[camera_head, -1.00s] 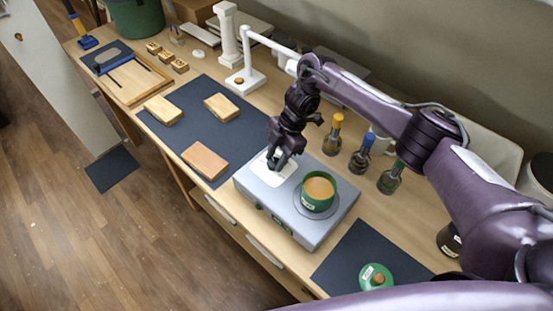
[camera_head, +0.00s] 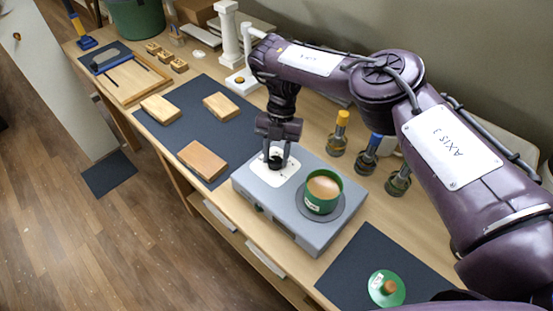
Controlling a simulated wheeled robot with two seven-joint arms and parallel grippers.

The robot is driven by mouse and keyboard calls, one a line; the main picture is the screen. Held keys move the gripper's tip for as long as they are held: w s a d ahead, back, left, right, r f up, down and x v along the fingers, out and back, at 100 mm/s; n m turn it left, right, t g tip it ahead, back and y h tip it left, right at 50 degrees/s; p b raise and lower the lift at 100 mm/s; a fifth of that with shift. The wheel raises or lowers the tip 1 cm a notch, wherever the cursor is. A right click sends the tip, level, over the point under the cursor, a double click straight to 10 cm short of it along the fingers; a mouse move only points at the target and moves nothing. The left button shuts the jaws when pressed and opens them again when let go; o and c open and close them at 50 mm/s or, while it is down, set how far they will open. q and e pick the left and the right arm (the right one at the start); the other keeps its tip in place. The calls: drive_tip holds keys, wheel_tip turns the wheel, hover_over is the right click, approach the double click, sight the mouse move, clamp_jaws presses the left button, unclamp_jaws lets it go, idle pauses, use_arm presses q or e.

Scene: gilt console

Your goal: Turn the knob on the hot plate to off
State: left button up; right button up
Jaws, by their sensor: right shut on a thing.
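The grey hot plate (camera_head: 300,228) stands on the bench with a white panel (camera_head: 262,186) on its top left part. My right gripper (camera_head: 276,160) points down over this panel, shut on the small dark knob there. The fingers hide most of the knob, so its setting cannot be read. A green pot (camera_head: 322,206) with tan contents sits on the round burner, to the right of my gripper and apart from it. My left gripper is not in view.
A green lid (camera_head: 386,287) lies on a dark mat at front right. Wooden blocks (camera_head: 202,159) lie on the left mat. A white column (camera_head: 229,30) stands behind.

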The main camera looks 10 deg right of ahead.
drive_tip(key=shift+n, duration=0.3)
drive_tip(key=shift+f, duration=0.1)
drive_tip(key=o, duration=1)
drive_tip(key=b+v, duration=0.1)
drive_tip(key=v, duration=0.3)
drive_tip(key=shift+w+r+b, duration=0.15)
drive_tip(key=shift+r+b, duration=0.15)
drive_tip(key=p+v, duration=0.3)
drive_tip(key=shift+r, duration=0.15)
